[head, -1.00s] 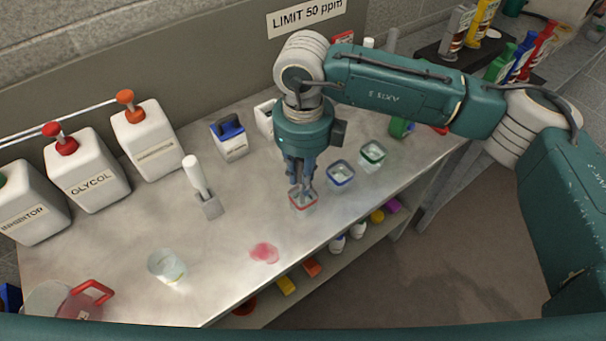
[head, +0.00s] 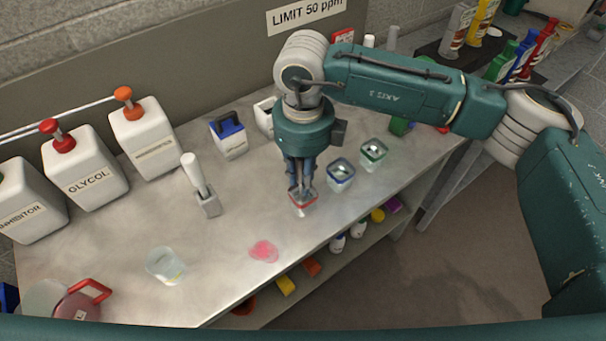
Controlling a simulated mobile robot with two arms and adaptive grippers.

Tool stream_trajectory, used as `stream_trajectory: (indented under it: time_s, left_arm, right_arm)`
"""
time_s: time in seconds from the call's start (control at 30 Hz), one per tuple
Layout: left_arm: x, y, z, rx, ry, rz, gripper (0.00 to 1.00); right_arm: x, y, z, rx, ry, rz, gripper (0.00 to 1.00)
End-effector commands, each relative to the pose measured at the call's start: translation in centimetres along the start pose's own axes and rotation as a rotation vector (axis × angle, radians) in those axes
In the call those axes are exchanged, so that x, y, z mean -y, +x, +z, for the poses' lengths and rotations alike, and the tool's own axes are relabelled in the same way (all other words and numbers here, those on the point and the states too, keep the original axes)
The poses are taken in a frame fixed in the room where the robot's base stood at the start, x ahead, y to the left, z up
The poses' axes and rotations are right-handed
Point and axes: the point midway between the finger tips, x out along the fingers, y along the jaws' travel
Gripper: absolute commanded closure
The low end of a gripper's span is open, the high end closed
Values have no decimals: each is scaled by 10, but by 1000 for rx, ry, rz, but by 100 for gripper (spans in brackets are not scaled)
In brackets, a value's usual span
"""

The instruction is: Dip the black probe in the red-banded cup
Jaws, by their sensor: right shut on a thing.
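The red-banded cup (head: 304,205) is a small clear cup near the front edge of the metal bench. My right gripper (head: 301,187) points straight down right over this cup, its fingertips at about rim height. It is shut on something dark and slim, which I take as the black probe. The fingers hide most of it, and I cannot tell how deep its tip is in the cup. My left gripper is not in view.
A blue-banded cup (head: 341,175) and a green-banded cup (head: 373,154) stand close to the right. A white-handled tool stands in a grey holder (head: 209,206) to the left. A pink spill (head: 264,251) and a clear beaker (head: 166,266) lie front left. White jugs (head: 85,170) line the back.

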Motion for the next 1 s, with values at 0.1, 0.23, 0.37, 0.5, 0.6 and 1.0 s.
stream_trajectory:
  time_s: [0.1,0.23,0.37,0.5,0.6,1.0]
  left_arm:
    - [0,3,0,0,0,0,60]
    - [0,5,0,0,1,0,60]
    - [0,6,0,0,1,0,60]
    - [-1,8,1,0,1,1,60]
    - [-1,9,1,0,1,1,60]
    - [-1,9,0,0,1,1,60]
  right_arm:
    - [0,2,0,0,0,0,100]
    - [0,4,0,0,0,0,100]
    - [0,5,0,0,0,0,100]
    - [0,7,0,0,0,0,100]
    - [0,7,0,0,0,0,100]
    - [0,7,0,0,0,0,100]
